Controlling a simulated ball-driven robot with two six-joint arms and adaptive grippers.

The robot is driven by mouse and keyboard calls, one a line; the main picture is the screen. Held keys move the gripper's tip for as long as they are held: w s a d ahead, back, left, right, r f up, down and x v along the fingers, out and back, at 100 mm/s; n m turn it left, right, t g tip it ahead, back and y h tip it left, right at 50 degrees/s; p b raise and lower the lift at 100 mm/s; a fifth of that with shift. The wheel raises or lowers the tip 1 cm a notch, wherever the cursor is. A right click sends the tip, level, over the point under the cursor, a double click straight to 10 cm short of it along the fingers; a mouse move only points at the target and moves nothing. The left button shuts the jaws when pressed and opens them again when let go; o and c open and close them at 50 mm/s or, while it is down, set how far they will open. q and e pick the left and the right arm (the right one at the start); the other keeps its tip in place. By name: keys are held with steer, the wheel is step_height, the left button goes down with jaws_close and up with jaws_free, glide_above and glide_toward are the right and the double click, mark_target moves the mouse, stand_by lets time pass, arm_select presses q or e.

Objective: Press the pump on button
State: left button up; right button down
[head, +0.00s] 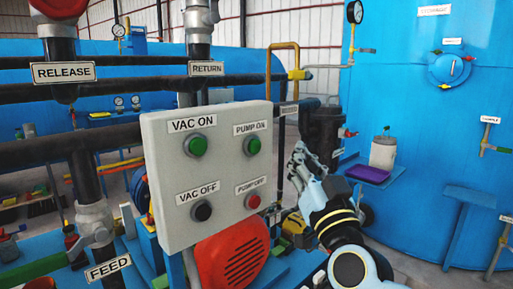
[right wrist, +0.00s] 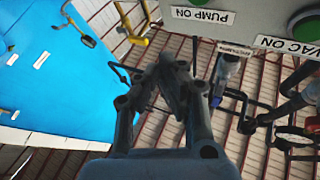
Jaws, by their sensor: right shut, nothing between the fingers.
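The green pump on button (head: 252,146) sits at the upper right of the grey control panel (head: 165,160), under its PUMP ON label (head: 251,128). My right gripper (head: 299,152) is shut and empty. In the head view it is to the right of the panel's edge, at about the button's height, and apart from the button. In the right wrist view the closed fingertips (right wrist: 170,62) point up the picture, with the PUMP ON label (right wrist: 203,15) above and to their right. The pump on button is mostly cut off there. My left gripper is not in view.
The panel also carries a green vac on button (head: 196,145), a black vac off button (head: 202,210) and a red pump off button (head: 253,201). A yellow pipe (head: 297,60) stands behind. A purple tray (head: 367,174) is on a shelf to the right.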

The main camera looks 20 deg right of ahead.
mark_target(255, 146)
steer(key=w+a+b, duration=0.2)
steer(key=w, duration=0.6)
steer(key=shift+a, duration=0.4)
stand_by(1.0)
steer(key=shift+w+a, duration=0.15)
steer(key=shift+w, duration=0.2)
